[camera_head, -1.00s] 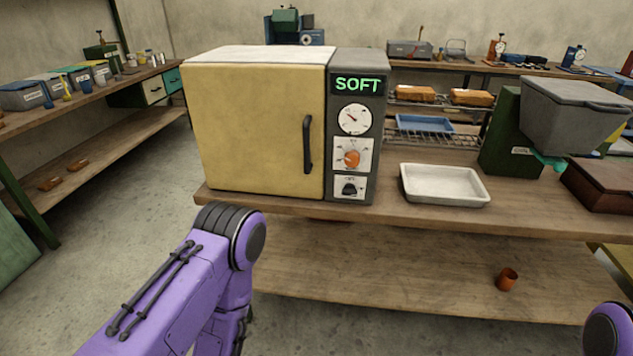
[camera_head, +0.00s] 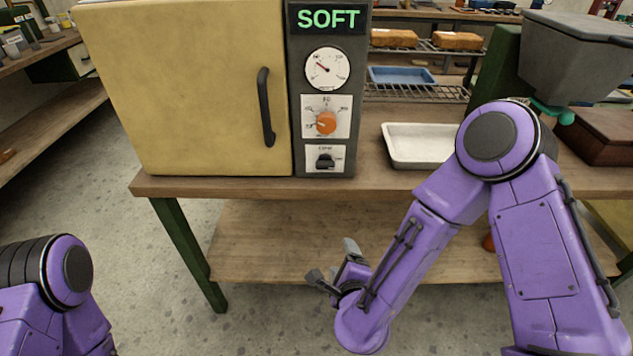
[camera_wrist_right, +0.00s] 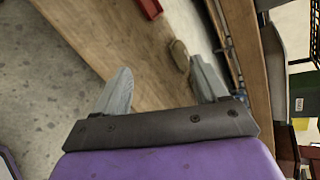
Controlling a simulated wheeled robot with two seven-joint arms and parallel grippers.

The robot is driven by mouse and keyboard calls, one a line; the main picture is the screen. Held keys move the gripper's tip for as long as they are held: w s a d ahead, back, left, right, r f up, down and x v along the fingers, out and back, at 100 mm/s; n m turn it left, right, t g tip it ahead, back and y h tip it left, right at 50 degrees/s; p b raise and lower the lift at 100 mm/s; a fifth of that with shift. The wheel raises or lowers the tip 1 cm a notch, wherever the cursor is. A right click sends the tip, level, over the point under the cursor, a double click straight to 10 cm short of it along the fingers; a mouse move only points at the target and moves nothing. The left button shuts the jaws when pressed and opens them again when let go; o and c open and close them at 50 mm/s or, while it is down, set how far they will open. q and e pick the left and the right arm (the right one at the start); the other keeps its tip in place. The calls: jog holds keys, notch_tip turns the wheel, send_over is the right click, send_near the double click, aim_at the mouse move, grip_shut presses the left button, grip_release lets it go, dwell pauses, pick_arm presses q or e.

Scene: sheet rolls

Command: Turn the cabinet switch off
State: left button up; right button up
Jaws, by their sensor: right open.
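The cream cabinet (camera_head: 185,95) stands on the workbench with its door shut and a black handle (camera_head: 265,107). Its dark control panel (camera_head: 297,130) has a green "SOFT" display (camera_head: 328,18), a dial gauge (camera_head: 327,68), an orange knob (camera_head: 326,123) and, lowest, a small black switch (camera_head: 325,160) on a white plate. The switch's exact setting is too small to tell. My right gripper (camera_head: 331,262) is open and empty, below the bench top and under the panel; its spread fingers show in the right wrist view (camera_wrist_right: 158,88). My left arm shows at lower left, its gripper out of view.
A white tray (camera_head: 420,160) sits on the bench right of the panel, partly behind my right arm. A grey hopper machine (camera_head: 575,55) and a brown box (camera_head: 600,135) stand farther right. The bench's front edge (camera_head: 235,186) lies between my right gripper and the panel.

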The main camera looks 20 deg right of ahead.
jog(key=w+a+r+m+t+h+b, duration=0.1)
jog(key=w+a+r+m+t, duration=0.15)
jog(key=r+m, duration=0.4)
jog(key=m+t+h+b, duration=0.1)
jog(key=m+t+h, duration=0.1)
jog(key=m, duration=0.6)
send_near(325, 167)
jog(key=p+x, duration=0.1)
jog(key=x, duration=0.7)
jog(key=shift+w+d, duration=0.2)
jog(key=shift+w, duration=0.5)
pick_arm(q)
notch_tip(325, 167, down, 2)
jog(key=shift+s+a+f, duration=0.1)
jog(key=shift+f, duration=0.1)
pick_arm(e)
jog(key=c, duration=1.1)
